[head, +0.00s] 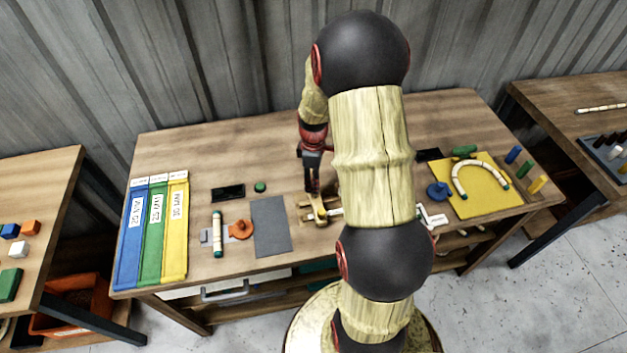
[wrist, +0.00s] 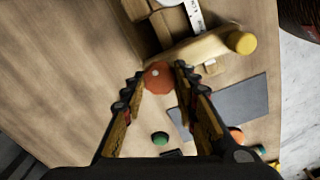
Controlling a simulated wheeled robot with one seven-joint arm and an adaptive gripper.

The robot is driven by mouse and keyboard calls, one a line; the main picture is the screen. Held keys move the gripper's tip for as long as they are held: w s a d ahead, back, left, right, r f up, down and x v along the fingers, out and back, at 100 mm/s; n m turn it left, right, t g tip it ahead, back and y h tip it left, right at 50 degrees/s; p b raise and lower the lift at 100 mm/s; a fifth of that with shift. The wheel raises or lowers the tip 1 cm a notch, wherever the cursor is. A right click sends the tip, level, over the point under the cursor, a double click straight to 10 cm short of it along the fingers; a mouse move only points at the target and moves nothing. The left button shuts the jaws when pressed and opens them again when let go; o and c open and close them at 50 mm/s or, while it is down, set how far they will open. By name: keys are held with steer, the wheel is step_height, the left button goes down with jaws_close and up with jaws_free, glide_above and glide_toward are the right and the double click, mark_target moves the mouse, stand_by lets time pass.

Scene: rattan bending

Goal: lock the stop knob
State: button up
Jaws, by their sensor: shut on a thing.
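My gripper (wrist: 160,80) is shut on an orange-red knob (wrist: 158,77), which shows between its two fingertips in the wrist view. The knob is beside a wooden fixture (wrist: 208,46) with a rounded, yellow-ended piece. In the head view my gripper (head: 313,186) points down at the fixture (head: 320,212) near the middle of the workbench. The knob is hidden there by my fingers. My arm covers part of the fixture's right side. I cannot tell whether the knob is turned tight.
The workbench (head: 200,160) holds a grey mat (head: 270,226), an orange disc (head: 241,229) and a rattan piece (head: 217,233) left of the fixture. Blue, green and yellow strips (head: 150,230) lie farther left. A yellow board (head: 485,190) with a bent rattan piece is at the right.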

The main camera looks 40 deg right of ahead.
steer(key=c, duration=0.4)
steer(key=shift+m, duration=0.4)
steer(key=m+p, duration=0.1)
steer(key=m, duration=0.2)
steer(key=shift+r, duration=0.1)
steer(key=m+p, duration=0.1)
steer(key=m, duration=0.3)
steer(key=m+p, duration=0.1)
steer(key=m, duration=0.4)
steer(key=shift+m, duration=0.4)
steer(key=m, duration=0.4)
steer(key=shift+m, duration=0.3)
